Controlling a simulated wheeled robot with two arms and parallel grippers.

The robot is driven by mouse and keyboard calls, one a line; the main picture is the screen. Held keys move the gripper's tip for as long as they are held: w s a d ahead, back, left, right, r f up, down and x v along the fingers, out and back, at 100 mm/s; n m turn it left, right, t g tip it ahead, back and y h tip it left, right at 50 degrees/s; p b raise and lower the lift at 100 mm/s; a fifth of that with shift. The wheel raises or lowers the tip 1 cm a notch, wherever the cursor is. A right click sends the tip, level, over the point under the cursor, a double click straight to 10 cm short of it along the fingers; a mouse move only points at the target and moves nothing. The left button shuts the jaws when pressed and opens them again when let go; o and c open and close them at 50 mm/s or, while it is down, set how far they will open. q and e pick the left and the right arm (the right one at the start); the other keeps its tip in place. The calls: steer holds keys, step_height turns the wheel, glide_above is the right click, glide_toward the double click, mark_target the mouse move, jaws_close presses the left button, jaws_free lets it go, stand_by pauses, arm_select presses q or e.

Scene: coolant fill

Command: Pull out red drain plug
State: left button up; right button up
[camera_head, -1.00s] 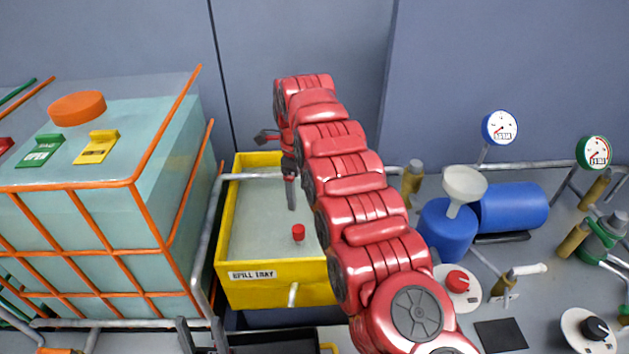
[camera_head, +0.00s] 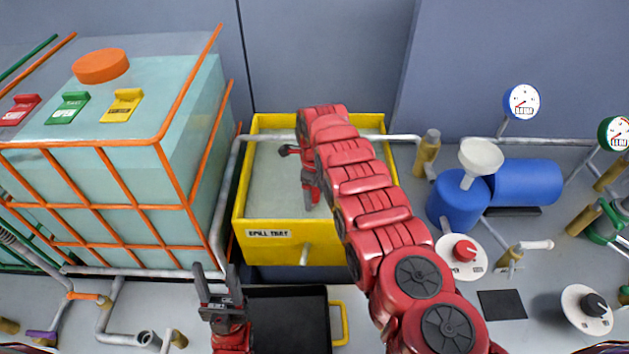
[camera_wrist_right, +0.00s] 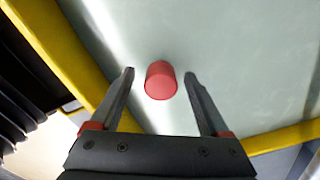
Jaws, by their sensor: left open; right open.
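The red drain plug (camera_wrist_right: 161,80) is a short red cylinder in the right wrist view, over the pale floor of the yellow spill tray (camera_head: 295,240). It lies between the two dark fingers of my right gripper (camera_wrist_right: 162,84), just about level with their tips, with a gap on each side. In the head view my right gripper (camera_head: 311,190) reaches down into the tray, and the plug is hidden there behind it. My left gripper (camera_head: 216,275) is open and empty, in front of the tray to the lower left, fingers pointing up in the picture.
A caged tank (camera_head: 110,185) with an orange cap stands left of the tray. A black bin (camera_head: 285,320) with a yellow handle sits in front. A blue container (camera_head: 460,203) with a funnel, a red knob (camera_head: 464,250) and gauges stand to the right. Pipes run around the tray.

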steer(key=shift+w+f+b, duration=0.1)
steer(key=shift+f+b, duration=0.8)
steer(key=shift+f, duration=0.5)
steer(key=shift+c, duration=0.5)
jaws_close()
steer(key=c, duration=0.7)
jaws_free()
steer(key=c, duration=0.4)
steer(key=shift+o, duration=0.2)
steer(key=shift+r+p, duration=0.35)
